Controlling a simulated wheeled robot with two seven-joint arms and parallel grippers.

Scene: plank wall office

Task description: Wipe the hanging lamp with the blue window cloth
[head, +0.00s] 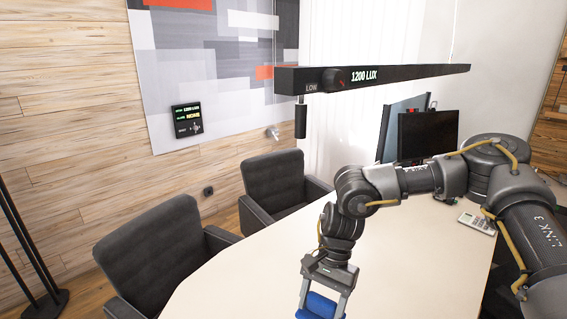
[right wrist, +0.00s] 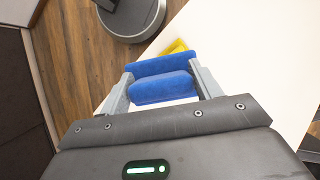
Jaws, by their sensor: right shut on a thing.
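A short black cylinder hangs below that end. My right gripper (head: 322,296) is shut on the blue window cloth (head: 318,307), below the lamp and apart from it, at the bottom of the head view. In the right wrist view the blue cloth (right wrist: 162,87) sits between the two fingers as a padded roll. My left gripper is not in view.
A white table (head: 240,287) fills the lower middle, with monitors (head: 427,135) and a calculator (head: 477,222) on it. Two dark chairs (head: 153,253) stand at its left side. A yellow thing (right wrist: 178,47) shows beyond the cloth in the right wrist view.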

